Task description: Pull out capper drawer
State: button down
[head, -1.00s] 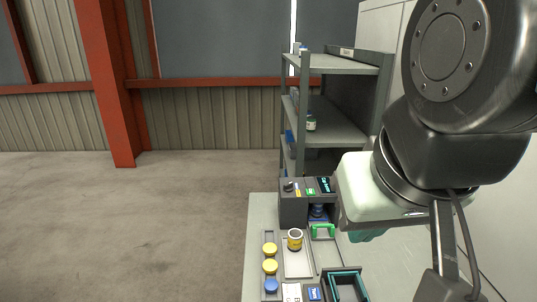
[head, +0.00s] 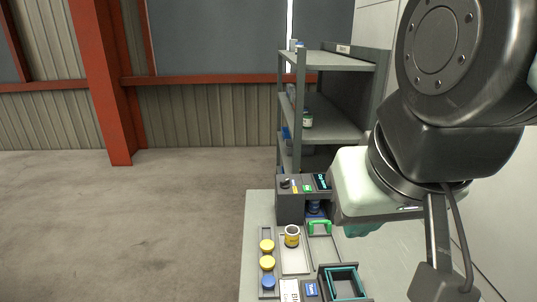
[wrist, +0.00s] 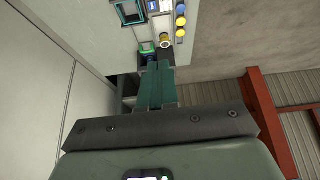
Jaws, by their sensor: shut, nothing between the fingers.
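The capper (head: 290,207) is a dark grey box with a small lit panel, at the back of the bench. Its drawer (head: 324,246) is a grey tray at its front, with a bright green handle (head: 319,227) by the opening. A blue piece (head: 313,207) shows inside the opening. The handle also shows in the wrist view (wrist: 147,46), just beyond the fingertips. My gripper (wrist: 158,66) has teal fingers, shut and empty. In the head view its fingers (head: 362,229) are mostly hidden under the pale green hand, right of the handle. I cannot tell whether they touch anything.
A white-and-yellow jar (head: 292,237) stands on a tray left of the drawer. Yellow lids (head: 267,254) and a blue lid (head: 268,282) lie in a strip beside it. A teal-edged dark bin (head: 345,284) stands in front. Grey shelving (head: 330,120) rises behind.

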jog(key=c, duration=1.8)
grip_release()
jog(key=shift+c, duration=0.2)
jog(key=shift+o, duration=1.1)
jog(key=o, duration=0.5)
jog(key=w, duration=0.2)
jog(key=w+r+m, duration=0.1)
jog(key=w, duration=0.1)
jog(key=w+m, duration=0.1)
jog(key=w, duration=0.1)
jog(key=shift+w+d+r, duration=0.15)
jog(key=shift+w+r, duration=0.05)
jog(key=shift+r, duration=0.05)
jog(key=m+g, duration=0.3)
jog(key=m, duration=1.3)
send_over(317, 222)
jog(key=s, duration=0.2)
jog(key=s+f+x, duration=0.1)
jog(key=s+x, duration=0.2)
jog(key=x, duration=1.2)
jog(key=s+f+x, duration=0.1)
jog(key=s+x, duration=0.3)
jog(key=x, duration=2)
jog(key=shift+w+f, duration=0.1)
jog(key=shift+f, duration=0.25)
